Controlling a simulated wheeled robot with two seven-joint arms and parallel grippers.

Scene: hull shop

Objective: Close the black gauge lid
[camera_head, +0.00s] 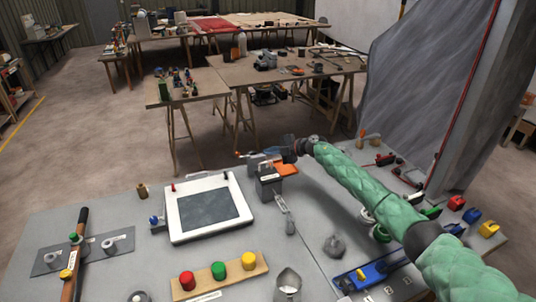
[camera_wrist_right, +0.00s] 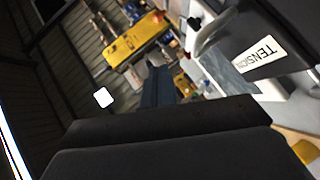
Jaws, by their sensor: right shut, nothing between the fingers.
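The gauge (camera_head: 268,187) is a small dark grey box with a pale label, standing on the grey bench right of the white-framed panel. In the right wrist view the dark gauge (camera_wrist_right: 285,28) shows large at upper right, its label reading TENSION. Its black lid is small and partly hidden by my gripper in the head view; I cannot tell its exact angle. My right gripper (camera_head: 277,154) is shut and empty, just behind and above the gauge; I cannot tell whether it touches the lid. My left gripper is not in view.
A white-framed panel (camera_head: 168,217) lies left of the gauge. A chain (camera_head: 282,205) hangs in front of it. A wooden strip with red, green and yellow knobs (camera_head: 218,271) is nearer. An orange piece (camera_head: 287,169) lies beside the gauge. A blue tool (camera_head: 368,273) lies at right.

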